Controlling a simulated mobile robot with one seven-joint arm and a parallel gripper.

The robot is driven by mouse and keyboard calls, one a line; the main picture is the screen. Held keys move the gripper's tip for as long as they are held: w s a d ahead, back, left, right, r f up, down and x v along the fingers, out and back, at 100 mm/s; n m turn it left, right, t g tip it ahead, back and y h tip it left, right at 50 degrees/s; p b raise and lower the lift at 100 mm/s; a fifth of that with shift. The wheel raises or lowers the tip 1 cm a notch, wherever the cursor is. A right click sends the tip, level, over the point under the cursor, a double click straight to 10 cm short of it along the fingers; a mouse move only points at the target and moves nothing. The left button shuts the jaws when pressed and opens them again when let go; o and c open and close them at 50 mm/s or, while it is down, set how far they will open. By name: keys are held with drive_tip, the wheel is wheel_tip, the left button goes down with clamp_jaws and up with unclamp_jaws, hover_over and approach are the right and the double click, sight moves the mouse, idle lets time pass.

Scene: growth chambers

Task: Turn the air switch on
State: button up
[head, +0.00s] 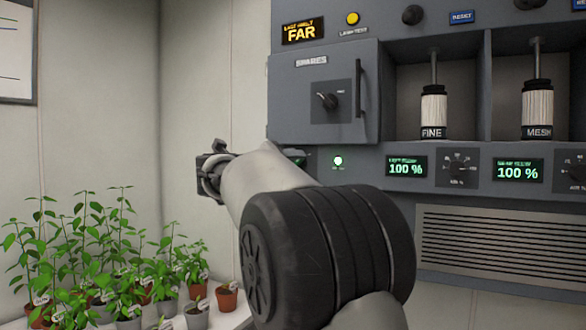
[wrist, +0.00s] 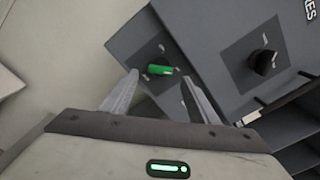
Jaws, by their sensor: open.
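A green switch handle (wrist: 160,70) shows in the wrist view on a dark square plate on the grey cabinet's side face. It looks like the air switch, but its small labels are too blurred to read and I cannot tell its setting. My gripper (wrist: 160,77) is open, with one finger to each side of the green handle in this view. Nothing is held, and I cannot tell whether the fingers touch the handle. In the head view my gripper (head: 212,168) is at the cabinet's left edge, partly hidden by my arm; the switch is not clearly visible there.
The grey cabinet (head: 292,105) has a front door with a black knob (head: 328,101) and a vertical handle. A green lamp (head: 338,161) glows below it. FINE (head: 433,110) and MESH (head: 537,110) cylinders stand in bays to the right. Potted seedlings (head: 228,298) fill the lower left.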

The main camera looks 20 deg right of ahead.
drive_tip(key=v, duration=1.3)
drive_tip(key=shift+s+a+b, duration=0.15)
drive_tip(key=shift+b, duration=0.2)
